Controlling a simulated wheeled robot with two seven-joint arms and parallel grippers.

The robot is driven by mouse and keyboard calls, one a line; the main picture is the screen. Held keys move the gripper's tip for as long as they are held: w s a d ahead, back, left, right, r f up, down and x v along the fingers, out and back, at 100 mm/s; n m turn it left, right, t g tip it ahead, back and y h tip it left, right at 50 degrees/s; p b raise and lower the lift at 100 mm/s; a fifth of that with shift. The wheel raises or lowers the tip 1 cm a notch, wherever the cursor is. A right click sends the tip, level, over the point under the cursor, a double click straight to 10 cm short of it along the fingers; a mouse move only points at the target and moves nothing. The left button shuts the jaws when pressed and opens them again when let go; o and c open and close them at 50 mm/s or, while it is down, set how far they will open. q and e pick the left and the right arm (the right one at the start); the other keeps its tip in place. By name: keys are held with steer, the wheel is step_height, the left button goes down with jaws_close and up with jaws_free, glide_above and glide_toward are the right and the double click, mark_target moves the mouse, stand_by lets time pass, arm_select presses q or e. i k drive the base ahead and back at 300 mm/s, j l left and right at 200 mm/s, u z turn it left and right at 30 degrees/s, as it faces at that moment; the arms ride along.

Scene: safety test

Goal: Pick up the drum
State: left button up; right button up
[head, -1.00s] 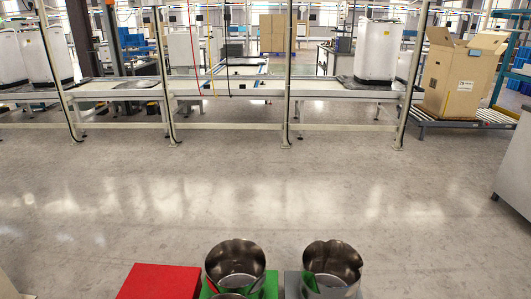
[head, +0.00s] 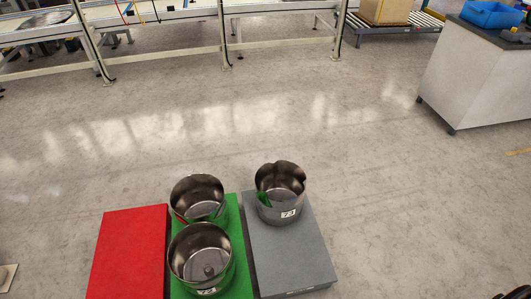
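Three open-topped metal drums show in the head view. One drum (head: 197,199) stands at the back of a green platform (head: 238,262). A second drum (head: 202,262) stands in front of it on the same platform, with a label on its lower front that I cannot read clearly. A third drum (head: 281,196), labelled 73, stands at the back of a grey platform (head: 296,255) to the right. Its rim looks dented, and a green patch shows on its left side. Neither of my grippers is in view.
A bare red platform (head: 129,250) lies left of the green one. A conveyor frame (head: 165,40) runs along the back. A grey cabinet (head: 465,80) with a blue bin (head: 490,14) on top stands at the right. The floor between is clear.

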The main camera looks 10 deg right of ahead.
mark_target(280, 188)
steer(key=z, duration=0.55)
steer(key=l+z, duration=0.3)
steer(key=l, duration=0.15)
steer(key=i+l+z, duration=0.15)
steer(key=l+z, duration=0.15)
steer(key=i+l+z, duration=0.15)
steer(key=l+z, duration=0.15)
steer(key=l, duration=0.15)
steer(key=i+l+z, duration=0.6)
steer(key=i+l, duration=0.45)
steer(key=i+u, duration=0.65)
steer(key=i+l+u, duration=0.15)
steer(key=i+u, duration=0.2)
steer(key=i+j+u, duration=0.1)
steer(key=i+u, duration=0.15)
steer(key=u, duration=0.25)
steer(key=i+u, duration=0.2)
steer(key=u, duration=0.3)
steer(key=i+l+u, duration=0.1)
steer(key=i+u, duration=0.15)
steer(key=u, duration=0.25)
steer(key=i+l+u, duration=0.2)
steer(key=u, duration=0.3)
steer(key=i+l+u, duration=0.15)
steer(key=u, duration=0.35)
steer(key=l, duration=0.1)
